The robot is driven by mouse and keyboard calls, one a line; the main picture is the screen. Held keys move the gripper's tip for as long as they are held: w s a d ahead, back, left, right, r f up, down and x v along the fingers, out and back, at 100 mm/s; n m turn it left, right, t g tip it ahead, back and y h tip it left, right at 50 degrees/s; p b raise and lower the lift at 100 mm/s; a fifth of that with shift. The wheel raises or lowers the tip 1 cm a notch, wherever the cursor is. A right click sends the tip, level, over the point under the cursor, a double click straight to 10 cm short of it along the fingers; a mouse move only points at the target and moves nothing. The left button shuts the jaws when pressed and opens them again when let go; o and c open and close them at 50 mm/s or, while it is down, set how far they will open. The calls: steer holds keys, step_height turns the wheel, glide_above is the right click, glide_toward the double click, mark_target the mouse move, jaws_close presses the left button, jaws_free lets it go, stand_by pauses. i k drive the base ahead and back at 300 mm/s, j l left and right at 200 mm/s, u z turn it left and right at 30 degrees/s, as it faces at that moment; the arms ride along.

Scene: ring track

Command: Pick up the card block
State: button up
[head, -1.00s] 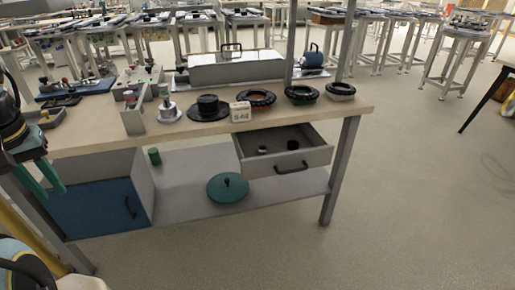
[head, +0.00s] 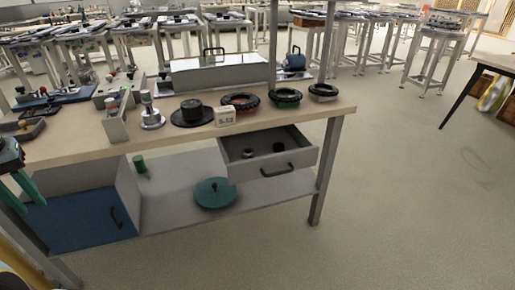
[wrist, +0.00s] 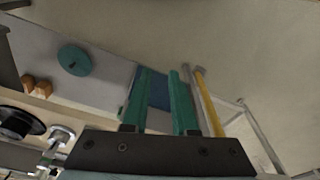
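The card block (head: 225,117) is a small white block with dark marks on its face. It stands near the front edge of the workbench (head: 75,142) in the head view, between a black round-based part (head: 192,113) and a black-and-red ring (head: 240,102). My gripper (head: 32,205) is at the left edge of the head view, in front of the bench's left end and well left of the card block. In the wrist view its two green fingers (wrist: 164,72) are apart with nothing between them. I cannot make out the card block in the wrist view.
More rings, a metal knob part (head: 151,118) and a grey narrow bin (head: 116,122) share the benchtop. Below are an open drawer (head: 290,169), a blue cabinet (head: 75,215) and a green disc (head: 214,193), also seen in the wrist view (wrist: 75,60).

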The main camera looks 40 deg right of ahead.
mark_target(224, 115)
steer(key=l+u, duration=0.1)
steer(key=l, duration=0.35)
steer(key=k+l+u, duration=0.1)
steer(key=l, duration=0.35)
steer(key=k+l+u, duration=0.1)
steer(key=l, duration=0.3)
steer(key=k+l+u, duration=0.1)
steer(key=l, duration=0.35)
steer(key=k+l+u, duration=0.1)
steer(key=l, duration=0.3)
steer(key=k+l+u, duration=0.1)
steer(key=l, duration=0.3)
steer(key=k+l+u, duration=0.1)
steer(key=l, duration=0.3)
steer(key=k, duration=0.1)
